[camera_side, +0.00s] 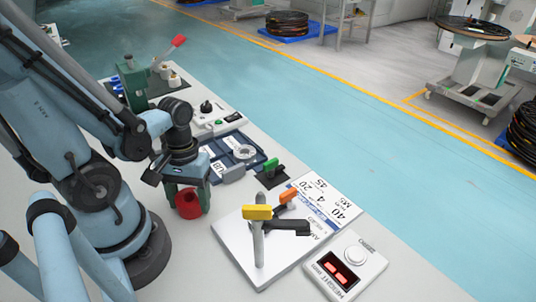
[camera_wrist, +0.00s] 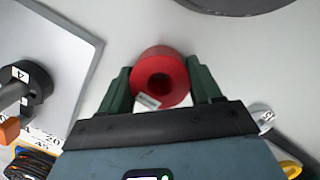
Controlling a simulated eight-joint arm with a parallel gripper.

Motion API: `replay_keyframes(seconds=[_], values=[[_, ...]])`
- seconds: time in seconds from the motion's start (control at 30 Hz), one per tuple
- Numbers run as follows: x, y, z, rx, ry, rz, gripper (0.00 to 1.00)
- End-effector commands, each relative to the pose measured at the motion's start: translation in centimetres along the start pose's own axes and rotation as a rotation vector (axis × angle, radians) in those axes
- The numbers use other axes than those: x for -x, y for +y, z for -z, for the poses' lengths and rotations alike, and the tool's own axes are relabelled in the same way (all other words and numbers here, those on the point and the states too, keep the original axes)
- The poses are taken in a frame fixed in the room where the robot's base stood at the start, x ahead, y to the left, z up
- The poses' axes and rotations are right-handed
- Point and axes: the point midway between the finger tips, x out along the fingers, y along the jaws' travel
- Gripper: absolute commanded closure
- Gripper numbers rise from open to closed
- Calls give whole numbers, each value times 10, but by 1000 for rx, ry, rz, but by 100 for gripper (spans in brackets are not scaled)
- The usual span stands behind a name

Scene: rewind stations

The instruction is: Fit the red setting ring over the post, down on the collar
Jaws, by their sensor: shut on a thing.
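The red setting ring (camera_side: 188,206) is held between the green fingers of my gripper (camera_side: 188,196), low over the bench; I cannot tell if it touches the top. In the wrist view the ring (camera_wrist: 176,62) sits between the two fingertips (camera_wrist: 158,72), its hole facing the camera and a small pale label on its side. To the right in the side view, a pale plate (camera_side: 237,250) carries an upright grey post (camera_side: 259,245) with a yellow head and a black part beside it. The wrist view shows a black collar-like part (camera_wrist: 38,80) at left. The ring is apart from the post.
A box with a red display (camera_side: 342,272) stands right of the plate. Bare bench lies between ring and plate.

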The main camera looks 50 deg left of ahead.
Motion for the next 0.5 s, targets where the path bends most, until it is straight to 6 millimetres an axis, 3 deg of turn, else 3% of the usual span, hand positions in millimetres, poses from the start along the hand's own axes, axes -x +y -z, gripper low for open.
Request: replay_keyframes(seconds=[0.5], values=[[31, 0, -5, 0, 0, 0, 70]])
